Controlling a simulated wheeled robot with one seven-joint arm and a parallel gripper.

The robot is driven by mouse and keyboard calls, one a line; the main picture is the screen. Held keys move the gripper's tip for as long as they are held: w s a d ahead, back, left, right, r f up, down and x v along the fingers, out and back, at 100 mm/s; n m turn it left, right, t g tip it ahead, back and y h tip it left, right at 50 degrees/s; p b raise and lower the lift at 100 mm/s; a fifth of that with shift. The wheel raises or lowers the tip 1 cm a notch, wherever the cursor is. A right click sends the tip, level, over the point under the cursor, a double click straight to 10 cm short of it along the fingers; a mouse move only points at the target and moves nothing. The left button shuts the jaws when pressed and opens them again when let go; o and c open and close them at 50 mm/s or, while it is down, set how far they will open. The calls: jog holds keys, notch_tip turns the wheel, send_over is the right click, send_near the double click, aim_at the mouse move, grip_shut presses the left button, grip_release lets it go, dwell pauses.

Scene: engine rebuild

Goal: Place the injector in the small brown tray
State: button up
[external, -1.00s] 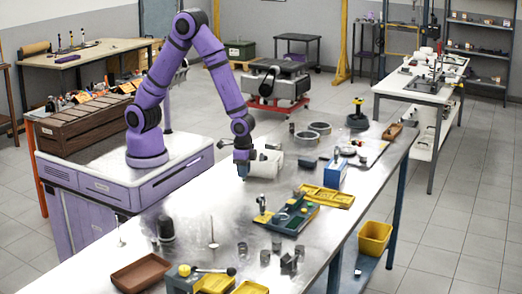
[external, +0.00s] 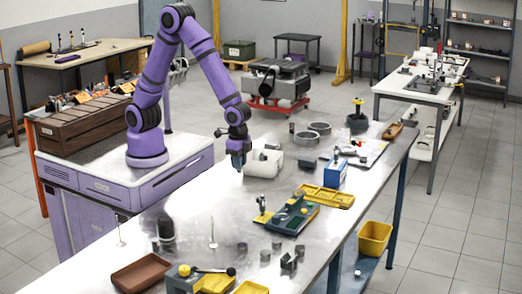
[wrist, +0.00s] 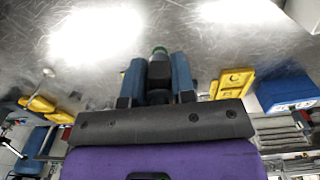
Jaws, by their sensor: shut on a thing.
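The injector cannot be made out in the external view. A brown tray (external: 142,273) lies at the near left end of the bench and looks empty. Another brown tray (external: 393,131) lies at the far right end. My gripper is well apart from both.
A dark cylinder (external: 166,231) and thin upright stand (external: 212,230) are between gripper and near tray. A green-blue tray (external: 293,219), yellow trays (external: 326,196) and blue box (external: 335,172) are to the right.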

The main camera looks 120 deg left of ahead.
jog(key=d+m, duration=0.9)
jog(key=d, duration=1.6)
jog(key=s+d+m, duration=0.4)
jog(key=s+d, duration=0.1)
jog(key=d, duration=0.6)
jog(key=s+d+m, duration=0.3)
jog(key=s+d, duration=0.3)
jog(key=d, duration=0.6)
send_over(141, 277)
notch_tip(141, 277, down, 7)
jog(key=shift+r, duration=0.2)
jog(key=shift+f, duration=1.7)
jog(key=shift+f, duration=0.2)
jog(key=o, duration=0.9)
